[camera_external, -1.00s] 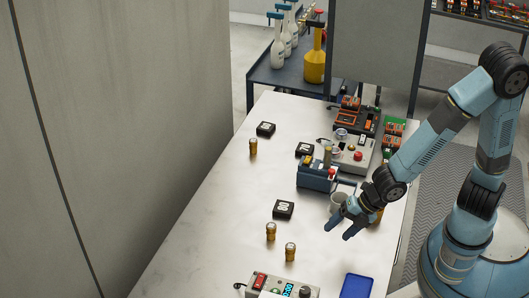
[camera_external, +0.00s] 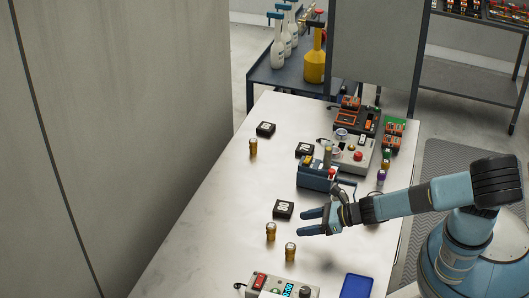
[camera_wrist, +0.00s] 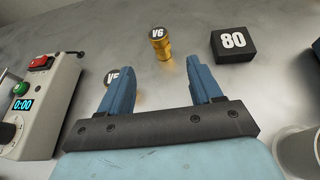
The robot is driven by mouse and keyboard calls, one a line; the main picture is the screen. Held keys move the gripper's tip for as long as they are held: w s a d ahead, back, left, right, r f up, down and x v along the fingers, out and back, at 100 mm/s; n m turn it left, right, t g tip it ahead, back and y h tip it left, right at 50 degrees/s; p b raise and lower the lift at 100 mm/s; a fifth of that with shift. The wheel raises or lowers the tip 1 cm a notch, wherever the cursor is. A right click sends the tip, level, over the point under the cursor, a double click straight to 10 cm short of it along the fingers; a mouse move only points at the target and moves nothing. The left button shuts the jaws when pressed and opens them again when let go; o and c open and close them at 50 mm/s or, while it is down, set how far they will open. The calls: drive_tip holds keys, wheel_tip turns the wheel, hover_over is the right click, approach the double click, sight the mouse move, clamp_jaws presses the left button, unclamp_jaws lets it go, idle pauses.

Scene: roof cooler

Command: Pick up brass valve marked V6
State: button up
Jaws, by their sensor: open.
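The brass valve marked V6 (camera_wrist: 160,44) stands upright on the table, with a black cap and white lettering. In the external view it appears to be the farther of two neighbouring brass valves (camera_external: 271,231). My gripper (camera_external: 303,222) is open and empty, pointing left over the table just right of the valves. In the wrist view, V6 lies beyond the gap between my fingertips (camera_wrist: 160,72), not between the fingers. A second capped valve (camera_wrist: 112,73) is partly hidden by the left finger, its mark not fully readable; it also shows in the external view (camera_external: 290,253).
A black block marked 80 (camera_external: 283,209) lies close to V6. A control box (camera_external: 280,285) and a blue tray (camera_external: 357,286) are at the near edge. A grey cup (camera_wrist: 298,152) is close at right in the wrist view. Another brass valve (camera_external: 253,147) stands farther back. The table's left side is clear.

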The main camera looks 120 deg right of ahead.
sight(265, 236)
drive_tip(key=shift+w+d+r+n, duration=0.1)
drive_tip(key=shift+w+r+n, duration=0.1)
drive_tip(key=shift+n, duration=0.1)
drive_tip(key=shift+x, duration=6.85)
drive_tip(key=shift+s, duration=0.1)
drive_tip(key=c, duration=1.1)
drive_tip(key=shift+r, duration=0.1)
drive_tip(key=shift+c, duration=0.2)
